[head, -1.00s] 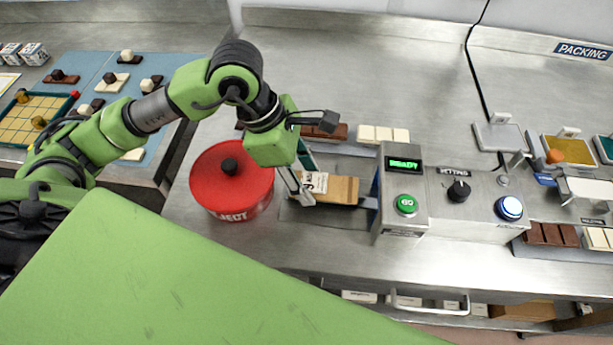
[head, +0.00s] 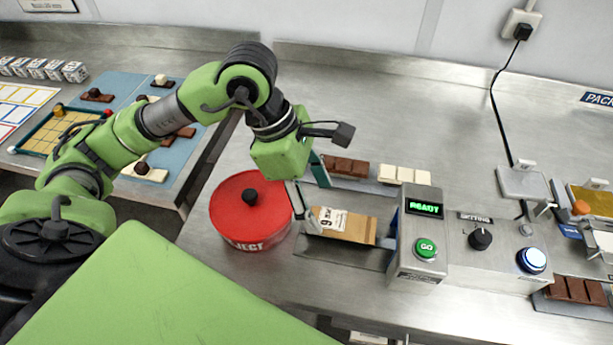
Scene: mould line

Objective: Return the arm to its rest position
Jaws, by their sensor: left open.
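My left arm comes in from the left and arches over the red reject bin. Its gripper (head: 308,190) is open, pointing down at the left end of the machine's infeed tray. A brown packet with a white label (head: 345,226) lies on the tray beside the fingers. I cannot tell whether a finger touches it. My right gripper is not in view.
The red reject bin (head: 236,222) stands just left of the gripper. The machine (head: 418,235) with a lit READY display is to its right. Brown bars (head: 346,167) and white bars (head: 404,174) lie behind the tray. Bare steel bench (head: 400,110) is behind them.

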